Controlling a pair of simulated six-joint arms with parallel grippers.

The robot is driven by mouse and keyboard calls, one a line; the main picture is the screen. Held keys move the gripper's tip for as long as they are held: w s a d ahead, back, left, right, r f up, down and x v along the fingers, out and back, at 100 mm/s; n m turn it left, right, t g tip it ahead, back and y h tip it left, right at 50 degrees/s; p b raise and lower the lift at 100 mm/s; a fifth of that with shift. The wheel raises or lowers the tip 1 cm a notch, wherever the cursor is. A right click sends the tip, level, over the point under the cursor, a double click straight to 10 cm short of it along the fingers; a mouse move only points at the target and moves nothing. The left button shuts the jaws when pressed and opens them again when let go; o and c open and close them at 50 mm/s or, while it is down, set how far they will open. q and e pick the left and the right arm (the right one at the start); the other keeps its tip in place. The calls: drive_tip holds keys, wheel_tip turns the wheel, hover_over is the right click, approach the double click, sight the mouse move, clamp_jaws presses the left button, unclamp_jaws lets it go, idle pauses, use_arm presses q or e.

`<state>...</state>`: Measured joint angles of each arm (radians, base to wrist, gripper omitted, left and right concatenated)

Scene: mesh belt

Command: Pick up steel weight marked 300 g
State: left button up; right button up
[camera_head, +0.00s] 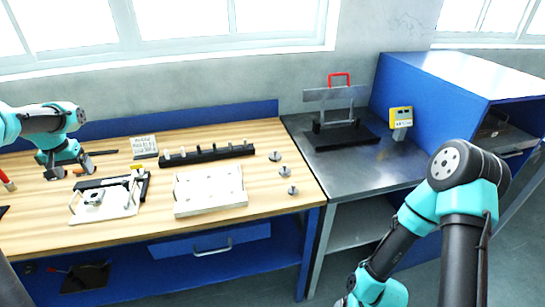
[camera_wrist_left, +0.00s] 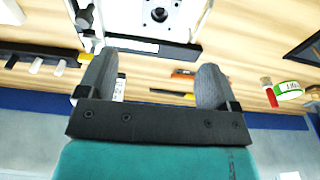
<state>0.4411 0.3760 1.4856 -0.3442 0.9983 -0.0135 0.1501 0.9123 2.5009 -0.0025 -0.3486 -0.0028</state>
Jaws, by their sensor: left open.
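Three small steel weights stand in a loose row at the right end of the wooden bench: a back one (camera_head: 275,157), a middle one (camera_head: 284,171) and a front one (camera_head: 293,190). Their markings are too small to read, so I cannot tell which is 300 g. My left gripper (camera_head: 70,171) is open and empty above the left part of the bench, far from the weights. It also shows in the left wrist view (camera_wrist_left: 154,85), with no weight between its fingers. My right arm comes down at the right; its gripper is out of view.
A white plate (camera_head: 210,190) and a black rack with pegs (camera_head: 207,154) lie between my left gripper and the weights. A white fixture with a black clamp (camera_head: 105,200) is near the gripper. A steel side table (camera_head: 350,165) adjoins the bench at right.

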use_arm(q)
drive_tip(key=shift+c, duration=0.2)
drive_tip(key=c, duration=0.6)
drive_tip(key=shift+c, duration=0.2)
